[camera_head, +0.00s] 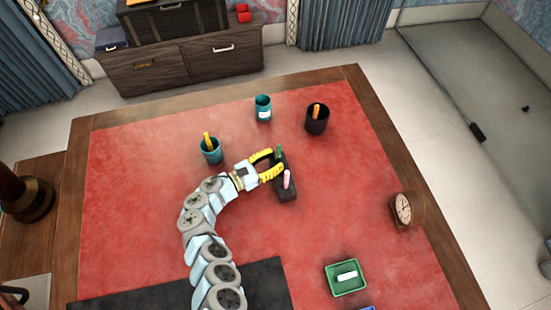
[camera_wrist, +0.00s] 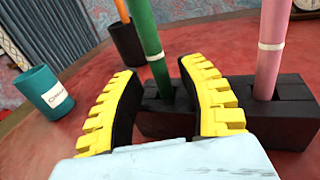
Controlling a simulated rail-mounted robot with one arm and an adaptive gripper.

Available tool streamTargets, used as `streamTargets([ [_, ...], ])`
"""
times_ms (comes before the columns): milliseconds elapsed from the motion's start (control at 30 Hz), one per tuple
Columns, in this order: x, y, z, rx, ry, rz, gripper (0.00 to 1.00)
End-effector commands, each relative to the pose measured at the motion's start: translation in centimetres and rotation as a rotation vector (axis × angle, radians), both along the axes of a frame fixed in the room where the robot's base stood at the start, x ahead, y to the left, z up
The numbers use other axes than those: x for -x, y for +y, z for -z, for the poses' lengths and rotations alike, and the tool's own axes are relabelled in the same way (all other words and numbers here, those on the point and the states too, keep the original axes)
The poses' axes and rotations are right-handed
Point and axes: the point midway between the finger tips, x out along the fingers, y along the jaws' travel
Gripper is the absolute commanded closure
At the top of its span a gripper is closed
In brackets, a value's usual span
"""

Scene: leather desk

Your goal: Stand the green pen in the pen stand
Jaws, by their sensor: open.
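The green pen (camera_head: 279,150) stands nearly upright in the far end of the black pen stand (camera_head: 288,195), tilted a little in the wrist view (camera_wrist: 147,38). Its lower end is in the block's dark slot; how deep is hidden. A pink pen (camera_head: 287,179) stands in the near end of the same stand. My gripper (camera_head: 276,161) is open at the stand's far end. In the wrist view its yellow-padded fingers (camera_wrist: 160,70) are spread on either side of the green pen's lower part. A gap shows beside the pen; contact cannot be told.
A teal cup with an orange item (camera_head: 211,153), a labelled teal cup (camera_head: 263,109) and a black cup with an orange item (camera_head: 317,121) stand beyond. A clock (camera_head: 401,209) and green tray (camera_head: 331,281) are to the right. Red leather between them is clear.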

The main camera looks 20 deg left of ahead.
Motion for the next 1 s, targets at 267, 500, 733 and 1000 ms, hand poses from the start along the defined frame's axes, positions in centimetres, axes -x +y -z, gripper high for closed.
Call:
streamTargets([
  [267,3.0,2.1,0.0,-0.003,0.003,-0.006,0.60],
  [500,6.8,4.5,-0.1,-0.002,0.002,-0.002,0.60],
  [733,9.1,6.0,-0.2,-0.001,0.002,-0.001,0.60],
  [1000,9.7,6.2,-0.3,0.001,0.001,0.001,0.60],
])
